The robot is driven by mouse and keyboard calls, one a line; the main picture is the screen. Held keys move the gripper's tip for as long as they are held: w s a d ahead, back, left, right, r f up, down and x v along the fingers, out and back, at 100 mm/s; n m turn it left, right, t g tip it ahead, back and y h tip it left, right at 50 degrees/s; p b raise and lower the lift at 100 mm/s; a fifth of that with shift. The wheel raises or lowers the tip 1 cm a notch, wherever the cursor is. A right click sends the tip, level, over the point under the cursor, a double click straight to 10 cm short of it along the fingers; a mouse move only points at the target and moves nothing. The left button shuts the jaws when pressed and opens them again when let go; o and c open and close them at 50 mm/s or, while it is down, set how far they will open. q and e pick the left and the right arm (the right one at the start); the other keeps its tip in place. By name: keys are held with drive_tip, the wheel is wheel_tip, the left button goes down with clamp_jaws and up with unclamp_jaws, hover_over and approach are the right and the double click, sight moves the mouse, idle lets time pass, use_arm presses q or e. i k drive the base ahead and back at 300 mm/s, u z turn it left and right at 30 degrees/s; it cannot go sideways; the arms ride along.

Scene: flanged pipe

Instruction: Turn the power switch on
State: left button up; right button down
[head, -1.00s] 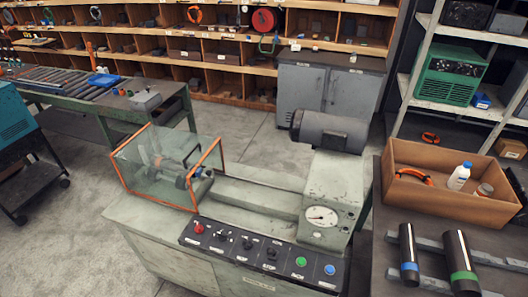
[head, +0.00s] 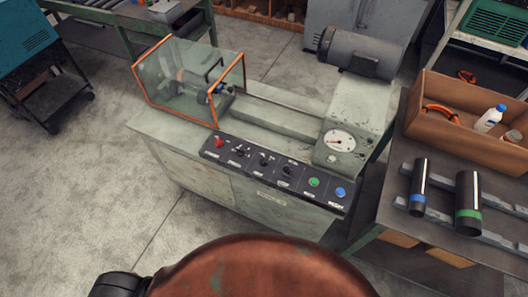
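The grey-green machine (head: 235,185) stands in the middle of the head view. Its dark control panel (head: 275,175) faces me along the front edge. From left to right the panel has a red knob (head: 219,142), black switches (head: 263,160), a green button (head: 314,182) and a blue button (head: 340,192). The small labels are unreadable, so I cannot tell which one is the power switch or how it is set. No gripper fingers show. A black part shows at the bottom left edge; I cannot tell what it is.
A rusty red rounded surface (head: 262,272) fills the bottom middle, below the machine. A glass guard (head: 190,80) and a gauge (head: 339,141) sit on the machine.

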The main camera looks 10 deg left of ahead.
sight(219, 143)
drive_tip(key=u, duration=2.45)
drive_tip(key=i, duration=2.35)
drive_tip(key=z, duration=2.45)
